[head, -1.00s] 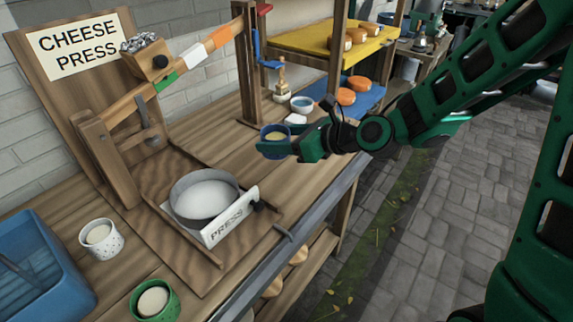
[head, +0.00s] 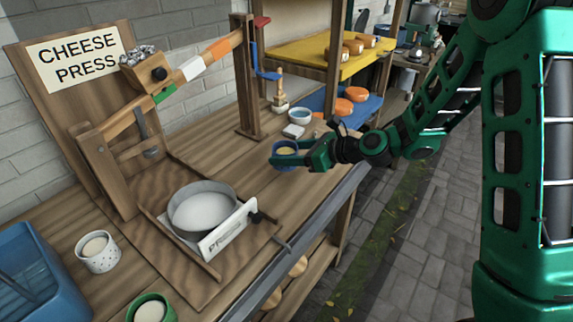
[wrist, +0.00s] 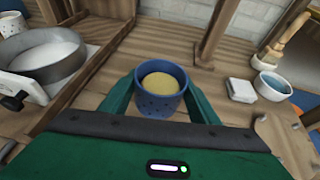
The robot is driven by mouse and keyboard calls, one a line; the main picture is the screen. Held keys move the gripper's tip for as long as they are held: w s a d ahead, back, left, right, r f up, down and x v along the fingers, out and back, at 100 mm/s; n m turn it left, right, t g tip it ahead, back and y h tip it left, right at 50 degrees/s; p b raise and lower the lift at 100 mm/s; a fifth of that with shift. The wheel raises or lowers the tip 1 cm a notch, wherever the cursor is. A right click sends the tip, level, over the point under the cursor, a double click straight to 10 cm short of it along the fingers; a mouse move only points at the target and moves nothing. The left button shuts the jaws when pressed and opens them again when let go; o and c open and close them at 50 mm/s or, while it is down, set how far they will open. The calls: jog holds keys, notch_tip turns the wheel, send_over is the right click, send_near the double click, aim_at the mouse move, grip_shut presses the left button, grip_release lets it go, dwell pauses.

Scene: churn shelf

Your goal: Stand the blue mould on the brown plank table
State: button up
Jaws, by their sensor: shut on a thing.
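The blue mould (head: 286,152) is a small dotted cup with a pale yellow filling. It is upright between the fingers of my gripper (head: 288,164), which is shut on it. In the wrist view the mould (wrist: 161,102) sits between the two green fingers (wrist: 160,100). The brown plank table (head: 215,158) lies beneath it. I cannot tell whether the mould's base touches the planks.
The cheese press stands left, with a metal ring (head: 203,208) and a white PRESS sign (head: 228,232). A white mould (head: 98,252) and a green mould (head: 151,308) stand nearer. A blue-rimmed bowl (head: 301,116), a white block (head: 293,131) and a brush (head: 279,103) are behind.

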jog(key=shift+w+d+f, duration=0.1)
jog(key=shift+f, duration=1.95)
jog(key=shift+f, duration=0.1)
jog(key=o, duration=1)
jog(key=shift+d+r, duration=0.2)
jog(key=v, duration=1.1)
jog(key=shift+s+d+r, duration=0.1)
jog(key=shift+s+d, duration=0.1)
jog(key=shift+s, duration=0.05)
